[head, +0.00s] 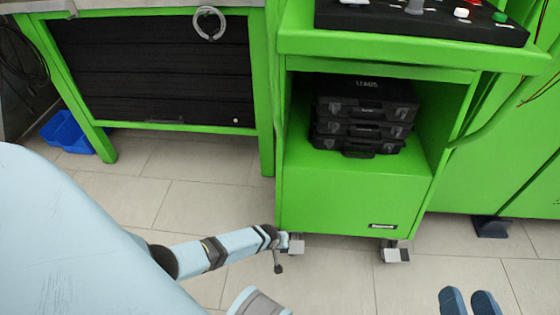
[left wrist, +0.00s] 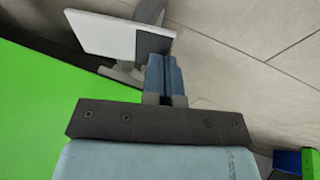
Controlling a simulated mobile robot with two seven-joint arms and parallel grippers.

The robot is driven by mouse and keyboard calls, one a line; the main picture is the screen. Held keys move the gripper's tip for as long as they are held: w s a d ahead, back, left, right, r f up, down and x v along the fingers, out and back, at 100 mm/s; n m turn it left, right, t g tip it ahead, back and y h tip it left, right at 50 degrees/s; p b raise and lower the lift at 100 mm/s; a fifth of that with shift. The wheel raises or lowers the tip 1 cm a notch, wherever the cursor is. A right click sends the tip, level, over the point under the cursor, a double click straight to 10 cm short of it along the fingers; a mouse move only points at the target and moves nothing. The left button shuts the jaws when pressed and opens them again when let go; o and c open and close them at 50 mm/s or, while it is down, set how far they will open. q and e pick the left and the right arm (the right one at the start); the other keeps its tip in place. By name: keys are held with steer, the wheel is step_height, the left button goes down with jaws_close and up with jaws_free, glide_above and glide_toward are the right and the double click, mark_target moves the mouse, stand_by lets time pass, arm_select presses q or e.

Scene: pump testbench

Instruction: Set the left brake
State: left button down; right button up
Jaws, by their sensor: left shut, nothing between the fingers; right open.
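The green cart (head: 355,205) stands on two visible casters. The left brake (head: 296,246) is a pale plate at the cart's front left caster. In the left wrist view the pale plate (left wrist: 100,34) has a dark section at its right end. My left gripper (head: 284,240) is at this caster, and its shut fingers (left wrist: 165,72) are close beside the dark section. I cannot tell whether they touch it. The right brake (head: 396,255) is a similar pale plate at the right caster. My right gripper (head: 470,302) is open and empty above the floor at bottom right.
Black cases (head: 362,115) are stacked in the cart's shelf, under a black control panel (head: 420,22). A green workbench (head: 265,120) stands to the left, with a blue bin (head: 65,132) beneath it. The tiled floor in front is clear.

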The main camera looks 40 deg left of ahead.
step_height(320, 180, up, 9)
steer(key=m+t+p, duration=0.1)
steer(key=t+p, duration=0.3)
steer(key=p, duration=0.2)
arm_select(q)
steer(key=a+p+v, duration=0.1)
steer(key=p+v, duration=0.2)
steer(key=v, duration=1)
steer(key=shift+w+r+p, duration=0.25)
steer(key=shift+r+p, duration=0.1)
steer(key=shift+r, duration=0.05)
arm_select(e)
step_height(320, 180, down, 6)
steer(key=d+g+h, duration=0.2)
steer(key=shift+d+r+g, duration=0.2)
steer(key=shift+d+g, duration=0.2)
steer(key=shift+s, duration=0.1)
